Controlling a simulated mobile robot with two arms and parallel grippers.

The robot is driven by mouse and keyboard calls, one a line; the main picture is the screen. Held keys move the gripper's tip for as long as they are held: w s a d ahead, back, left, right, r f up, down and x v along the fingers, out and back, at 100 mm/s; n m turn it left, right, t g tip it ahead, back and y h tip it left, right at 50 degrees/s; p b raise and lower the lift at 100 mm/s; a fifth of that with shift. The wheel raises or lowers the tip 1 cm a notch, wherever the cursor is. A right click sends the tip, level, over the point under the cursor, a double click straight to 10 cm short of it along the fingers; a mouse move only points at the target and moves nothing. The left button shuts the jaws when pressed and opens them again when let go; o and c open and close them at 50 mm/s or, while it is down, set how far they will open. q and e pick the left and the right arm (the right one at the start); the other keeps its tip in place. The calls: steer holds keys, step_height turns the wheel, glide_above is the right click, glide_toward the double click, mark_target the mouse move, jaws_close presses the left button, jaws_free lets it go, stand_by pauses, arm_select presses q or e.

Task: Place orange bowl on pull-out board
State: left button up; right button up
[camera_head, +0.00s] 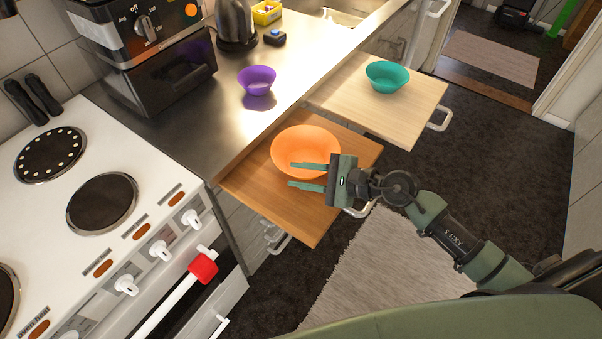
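The orange bowl (306,143) sits upright on the nearer, darker pull-out board (297,219), which is slid out below the counter. My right gripper (307,176) reaches in from the right, with its two green fingers apart. Its fingertips overlap the near side of the bowl in the picture; nothing is visible between them. Whether a finger touches the bowl cannot be told. A second, lighter pull-out board (405,119) is out farther back and bears a teal bowl (388,77). My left gripper is not in view.
A purple bowl (257,81) stands on the steel counter (230,125). Open floor and a rug (375,265) lie at the right.

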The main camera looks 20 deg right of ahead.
steer(key=shift+r+p, duration=0.3)
steer(key=b+v, duration=0.1)
steer(key=v, duration=0.2)
steer(key=b+v, duration=0.1)
steer(key=v, duration=0.3)
steer(key=b+v, duration=0.1)
steer(key=v, duration=0.2)
steer(key=shift+s+d+f+b, duration=0.2)
steer(key=shift+d+f+b, duration=0.05)
steer(key=shift+b, duration=0.05)
steer(key=shift+s+d+r, duration=0.4)
steer(key=shift+d+r, duration=0.05)
steer(key=shift+d, duration=0.05)
